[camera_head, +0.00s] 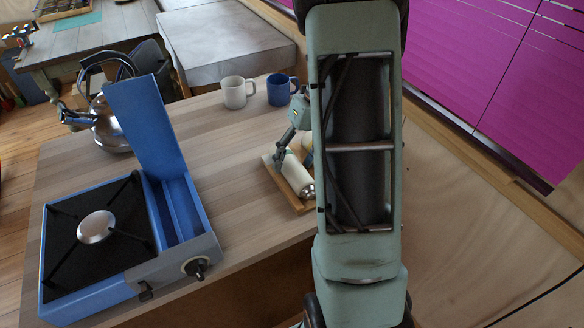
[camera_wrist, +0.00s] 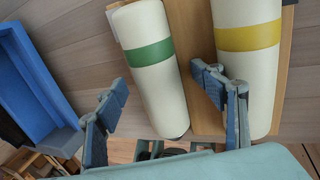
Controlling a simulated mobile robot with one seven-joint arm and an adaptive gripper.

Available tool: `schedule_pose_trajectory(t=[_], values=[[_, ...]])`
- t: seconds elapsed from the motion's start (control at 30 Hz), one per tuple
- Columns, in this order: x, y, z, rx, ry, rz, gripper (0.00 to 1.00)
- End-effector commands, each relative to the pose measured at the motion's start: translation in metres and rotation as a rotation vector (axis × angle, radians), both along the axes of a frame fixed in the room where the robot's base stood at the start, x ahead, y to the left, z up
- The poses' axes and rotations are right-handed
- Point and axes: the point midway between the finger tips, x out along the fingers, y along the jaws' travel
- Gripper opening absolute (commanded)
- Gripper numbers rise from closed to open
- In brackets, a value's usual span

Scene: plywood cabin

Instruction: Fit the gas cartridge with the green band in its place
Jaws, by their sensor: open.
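My gripper (camera_wrist: 160,84) is open, with one finger left of the green-banded cartridge and the other over the gap between the two. I cannot tell whether the fingers touch it. In the head view, my gripper (camera_head: 288,146) is at a cream cartridge (camera_head: 297,170); my arm hides part of the tray. The blue stove (camera_head: 85,300) has its side compartment (camera_head: 181,208) open and apparently empty.
The tray (camera_head: 279,184) is near the table's right side. The stove's raised blue lid (camera_head: 145,125) stands left of my gripper. A kettle (camera_head: 108,125), a white mug (camera_head: 234,92) and a blue mug (camera_head: 278,90) stand farther back. Bare tabletop (camera_head: 235,165) separates stove and tray.

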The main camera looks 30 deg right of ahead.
Motion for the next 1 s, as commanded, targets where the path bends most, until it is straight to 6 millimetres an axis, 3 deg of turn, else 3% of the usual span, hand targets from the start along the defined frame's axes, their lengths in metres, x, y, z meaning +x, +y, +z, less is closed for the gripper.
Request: schedule_pose_trajectory(t=[0.23, 0.7, 1.0], values=[[-0.0022, 0.0062, -0.0054, 0.010, 0.009, 0.005, 0.60], [-0.0023, 0.0050, -0.0054, 0.008, 0.009, 0.005, 0.08], [-0.0033, 0.0038, -0.0075, 0.006, 0.012, 0.004, 0.05]])
